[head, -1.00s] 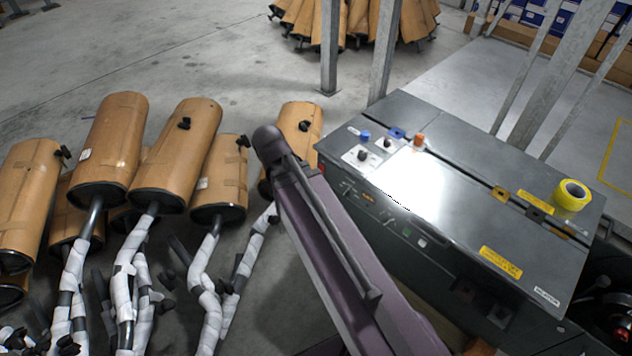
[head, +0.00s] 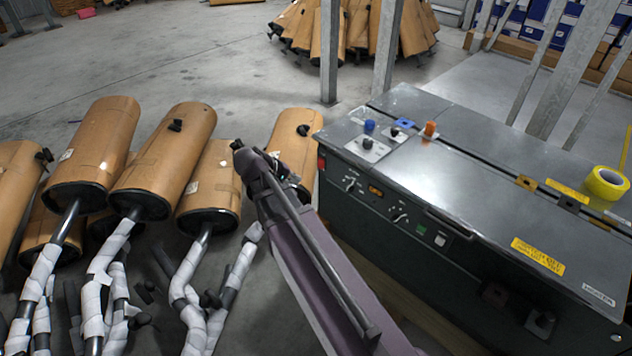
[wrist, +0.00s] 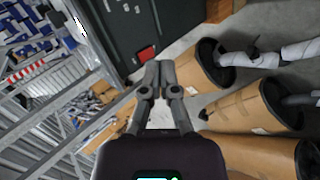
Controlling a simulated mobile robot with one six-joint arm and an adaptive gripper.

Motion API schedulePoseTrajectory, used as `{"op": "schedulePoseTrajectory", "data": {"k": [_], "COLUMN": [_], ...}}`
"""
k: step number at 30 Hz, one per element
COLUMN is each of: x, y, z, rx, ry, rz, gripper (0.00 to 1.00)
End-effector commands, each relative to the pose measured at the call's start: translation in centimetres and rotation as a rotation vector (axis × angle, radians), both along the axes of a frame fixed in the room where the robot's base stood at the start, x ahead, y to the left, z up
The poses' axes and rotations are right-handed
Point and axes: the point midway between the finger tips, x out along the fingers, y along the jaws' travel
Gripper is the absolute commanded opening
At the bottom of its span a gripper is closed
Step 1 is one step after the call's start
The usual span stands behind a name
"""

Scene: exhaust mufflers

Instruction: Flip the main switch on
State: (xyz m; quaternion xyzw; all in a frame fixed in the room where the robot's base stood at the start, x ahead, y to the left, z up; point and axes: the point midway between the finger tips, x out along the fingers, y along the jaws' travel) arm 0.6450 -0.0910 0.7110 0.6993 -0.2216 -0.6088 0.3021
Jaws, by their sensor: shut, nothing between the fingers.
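The dark grey machine (head: 400,235) stands right of centre in the head view. A small red switch (head: 321,161) sits at the upper left end of its front panel. It also shows in the wrist view as a red square (wrist: 147,53) on the dark panel, just beyond and slightly left of the fingertips. My gripper (wrist: 160,66) is shut and empty in the wrist view, apart from the switch by a gap I cannot measure. In the head view my arm ends left of the machine's front, and the fingers are not clearly visible there.
The panel carries several knobs and buttons; blue and orange knobs (head: 430,130) and yellow tape (head: 606,183) are on top. Metal posts (head: 329,50) rise behind.

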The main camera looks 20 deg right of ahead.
Motion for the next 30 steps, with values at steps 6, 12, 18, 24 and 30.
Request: {"op": "schedulePoseTrajectory", "data": {"k": [6,12,18,24,30], "x": [2.1,3.9,5.7,7.4,8.9], "y": [-0.7,-1.2,-1.4,-1.3,-1.0], "z": [-3.7,-5.9,-7.9,-9.9,-11.4], "rx": [-0.129,-0.247,-0.364,-0.483,-0.591], "ry": [-0.021,-0.039,-0.056,-0.073,-0.087], "rz": [0.030,0.055,0.083,0.113,0.138], "gripper": [0.00,0.00,0.00,0.00,0.00]}}
